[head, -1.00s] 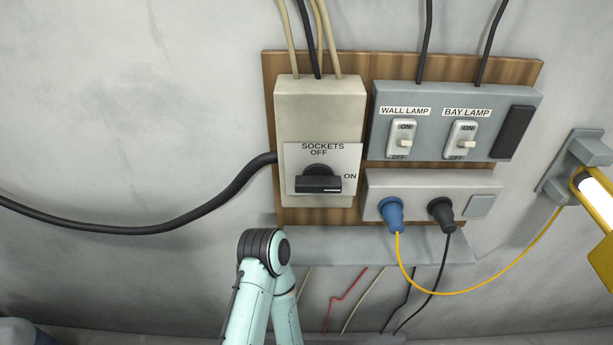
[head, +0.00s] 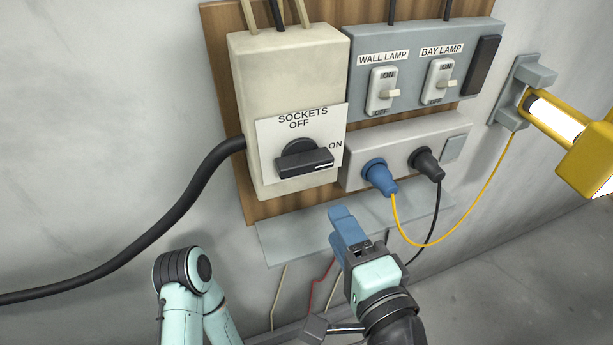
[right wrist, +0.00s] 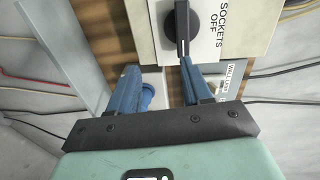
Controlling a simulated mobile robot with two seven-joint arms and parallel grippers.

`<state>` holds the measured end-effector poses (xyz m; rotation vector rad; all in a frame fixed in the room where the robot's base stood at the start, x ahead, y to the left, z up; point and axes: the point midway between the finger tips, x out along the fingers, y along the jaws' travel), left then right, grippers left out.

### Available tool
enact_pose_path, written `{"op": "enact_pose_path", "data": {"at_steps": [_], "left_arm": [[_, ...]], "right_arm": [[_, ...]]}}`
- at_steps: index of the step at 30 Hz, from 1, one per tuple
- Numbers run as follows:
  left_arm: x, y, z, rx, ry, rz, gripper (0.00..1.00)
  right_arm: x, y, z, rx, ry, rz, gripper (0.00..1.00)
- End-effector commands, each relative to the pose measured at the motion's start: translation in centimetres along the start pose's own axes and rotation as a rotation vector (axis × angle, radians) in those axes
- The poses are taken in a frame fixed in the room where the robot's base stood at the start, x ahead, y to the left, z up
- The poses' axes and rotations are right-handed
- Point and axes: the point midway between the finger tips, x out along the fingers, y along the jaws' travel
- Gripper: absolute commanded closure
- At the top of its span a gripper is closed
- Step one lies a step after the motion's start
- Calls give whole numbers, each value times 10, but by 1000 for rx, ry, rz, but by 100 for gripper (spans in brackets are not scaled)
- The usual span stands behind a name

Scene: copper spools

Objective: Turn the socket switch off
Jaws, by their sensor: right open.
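The socket switch is a black rotary knob (head: 303,158) on a cream box (head: 285,70), under the words SOCKETS OFF. Its bar lies level and its end points right, toward the ON mark. My right gripper (head: 342,222) is open and empty, below and to the right of the knob in the head view. In the right wrist view the knob (right wrist: 182,25) is at the top, and the tip of one blue finger overlaps its lower end; contact cannot be told. The open fingers (right wrist: 158,75) show there. My left gripper is not in view.
Right of the box are the lamp switch panel (head: 410,65) and a socket strip with a blue plug (head: 378,175) and a black plug (head: 428,163). A grey ledge (head: 290,240) lies below. A yellow lamp (head: 585,150) hangs at right. A thick black cable (head: 180,205) runs left.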

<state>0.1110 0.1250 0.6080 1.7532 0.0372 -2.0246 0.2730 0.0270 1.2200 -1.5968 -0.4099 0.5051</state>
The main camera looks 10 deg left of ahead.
Motion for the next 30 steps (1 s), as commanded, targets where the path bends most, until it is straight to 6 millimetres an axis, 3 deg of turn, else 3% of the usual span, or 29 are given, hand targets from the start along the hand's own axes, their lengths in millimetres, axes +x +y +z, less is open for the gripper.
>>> {"op": "enact_pose_path", "data": {"at_steps": [3,8,24,30], "left_arm": [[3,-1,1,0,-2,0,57],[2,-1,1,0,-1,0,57],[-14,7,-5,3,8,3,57],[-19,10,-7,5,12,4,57]], "right_arm": [[-18,-24,9,42,-13,-66,51],[-13,-31,12,57,-18,-80,51],[86,-39,13,52,-18,-78,51],[107,-41,12,52,-16,-80,51]]}}
